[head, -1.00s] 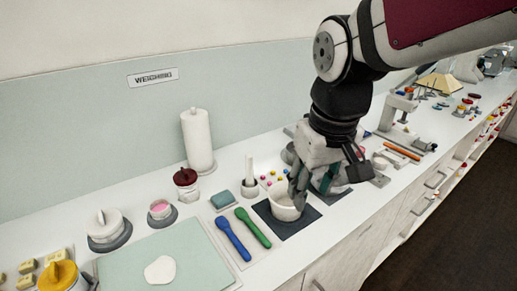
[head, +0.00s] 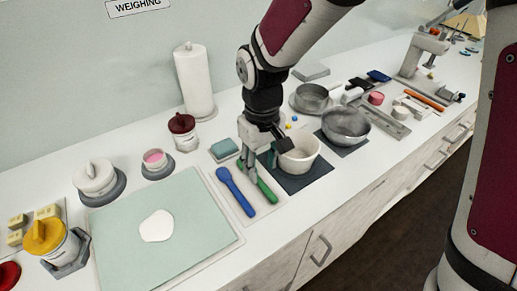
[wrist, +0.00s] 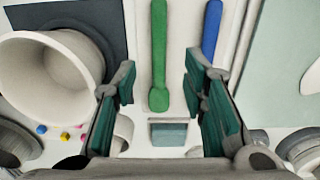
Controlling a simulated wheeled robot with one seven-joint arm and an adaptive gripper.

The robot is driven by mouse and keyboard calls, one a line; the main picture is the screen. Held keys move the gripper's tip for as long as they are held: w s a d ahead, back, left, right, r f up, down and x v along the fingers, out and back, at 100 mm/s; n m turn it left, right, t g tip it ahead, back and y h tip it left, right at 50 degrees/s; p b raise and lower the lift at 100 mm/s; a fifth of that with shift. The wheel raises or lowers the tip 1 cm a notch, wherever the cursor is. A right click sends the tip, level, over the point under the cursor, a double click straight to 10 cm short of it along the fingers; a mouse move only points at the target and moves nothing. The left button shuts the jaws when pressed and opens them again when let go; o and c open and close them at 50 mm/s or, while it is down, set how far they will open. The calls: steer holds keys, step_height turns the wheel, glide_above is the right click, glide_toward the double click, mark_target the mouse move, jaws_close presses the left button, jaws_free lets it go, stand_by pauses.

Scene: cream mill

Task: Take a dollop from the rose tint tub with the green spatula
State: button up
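The green spatula (head: 265,188) lies flat on a pale mat beside the blue spatula (head: 236,192). My gripper (head: 258,166) is open and empty above the green spatula, partly hiding it in the head view. In the wrist view the green spatula (wrist: 158,62) shows between the spread fingers of my gripper (wrist: 161,82), with no contact visible. An open tub with pink contents (head: 154,158), apparently the rose tint tub, stands on a dark round base at the left, well away from my gripper.
A white bowl (head: 301,154) on a dark mat stands close to the right of my gripper. A blue-green sponge-like block (head: 224,148) lies behind the spatulas. A red-lidded jar (head: 183,131) and paper roll (head: 194,80) stand behind. A pale green board (head: 190,215) lies left.

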mark_target(262, 183)
steer(key=shift+d+f, duration=0.1)
steer(key=shift+f, duration=2.85)
steer(key=shift+c, duration=0.3)
jaws_close()
